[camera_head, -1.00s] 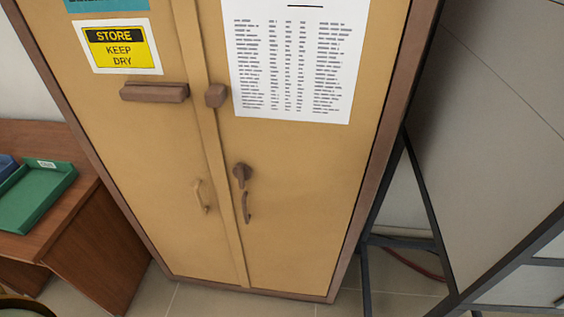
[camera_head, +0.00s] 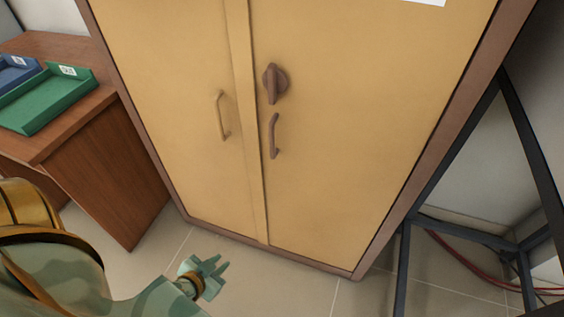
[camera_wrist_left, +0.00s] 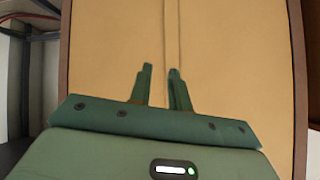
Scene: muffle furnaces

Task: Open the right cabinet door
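The yellow-tan cabinet has a right door (camera_head: 360,130) and a left door (camera_head: 170,110), both closed. The right door bears a brown knob-like latch (camera_head: 273,83) with a curved brown handle (camera_head: 274,136) below it. The left door has a tan handle (camera_head: 222,116). My left gripper (camera_head: 210,270) is low in front of the cabinet's bottom edge, apart from both handles. In the left wrist view its two fingers (camera_wrist_left: 160,78) stand apart with nothing between them, and the cabinet front (camera_wrist_left: 240,70) fills the background. My right gripper is not in view.
A brown wooden desk (camera_head: 110,160) with a green tray (camera_head: 45,98) and a blue tray (camera_head: 15,72) stands left of the cabinet. A dark metal frame (camera_head: 455,229) and red cables (camera_head: 465,262) are at the right. The tiled floor before the cabinet is clear.

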